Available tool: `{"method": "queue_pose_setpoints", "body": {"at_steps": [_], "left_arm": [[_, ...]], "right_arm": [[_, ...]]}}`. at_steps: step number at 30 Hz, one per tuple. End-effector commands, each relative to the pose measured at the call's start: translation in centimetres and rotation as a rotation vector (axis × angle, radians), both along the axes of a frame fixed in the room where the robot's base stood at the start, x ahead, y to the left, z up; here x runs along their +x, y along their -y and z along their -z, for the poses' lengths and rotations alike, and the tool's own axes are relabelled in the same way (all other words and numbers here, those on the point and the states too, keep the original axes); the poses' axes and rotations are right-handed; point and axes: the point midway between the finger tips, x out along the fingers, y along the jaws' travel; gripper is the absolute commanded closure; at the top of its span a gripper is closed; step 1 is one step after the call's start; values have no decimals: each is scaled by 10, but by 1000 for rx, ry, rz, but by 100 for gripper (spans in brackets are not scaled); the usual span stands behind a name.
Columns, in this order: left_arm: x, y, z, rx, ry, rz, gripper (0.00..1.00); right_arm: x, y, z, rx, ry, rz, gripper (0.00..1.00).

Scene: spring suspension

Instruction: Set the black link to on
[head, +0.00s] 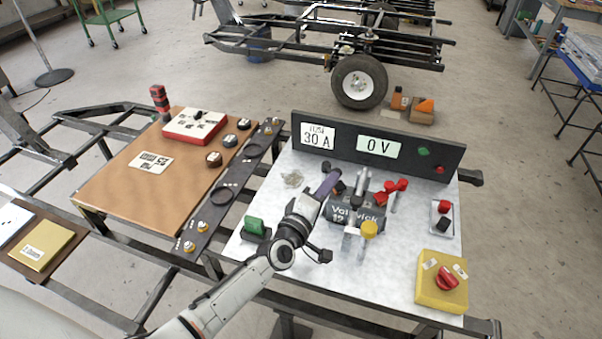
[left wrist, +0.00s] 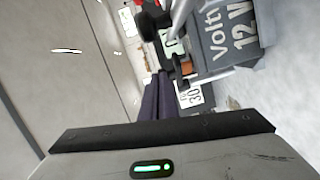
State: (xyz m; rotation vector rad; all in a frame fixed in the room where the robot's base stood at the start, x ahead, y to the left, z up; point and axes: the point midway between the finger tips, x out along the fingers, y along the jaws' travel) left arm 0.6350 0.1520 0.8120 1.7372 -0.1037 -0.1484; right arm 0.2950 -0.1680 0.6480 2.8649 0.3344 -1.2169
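The battery (head: 357,212), marked 12 V, stands on the white board (head: 290,185). Small black parts (head: 338,188) stand at its left side, and red parts (head: 392,187) at its right. Which black part is the link, and its setting, I cannot tell for sure. My left gripper (head: 330,180) has dark purple fingers beside the black parts. In the left wrist view its fingers (left wrist: 159,95) lie close together, with black parts (left wrist: 182,65) just past the tips and the battery (left wrist: 232,35) to the right. No held thing shows. My right gripper is out of view.
A black panel (head: 455,157) behind the battery reads 30 A and 0 V. A green switch (head: 256,227) is left, and a yellow box with a red knob (head: 441,288) front right. A yellow knob (head: 369,229) stands before the battery. A brown board (head: 115,190) is left.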

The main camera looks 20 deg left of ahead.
Motion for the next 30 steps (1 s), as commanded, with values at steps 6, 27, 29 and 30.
{"method": "queue_pose_setpoints", "body": {"at_steps": [6,27,29,30], "left_arm": [[-13,-9,-6,2,-1,12,100],[-99,43,-11,-1,1,13,100],[-100,44,-11,-1,1,13,100],[-100,44,-11,-1,2,13,100]], "right_arm": [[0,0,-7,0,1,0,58],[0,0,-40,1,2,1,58],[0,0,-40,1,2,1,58],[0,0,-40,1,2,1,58]]}}
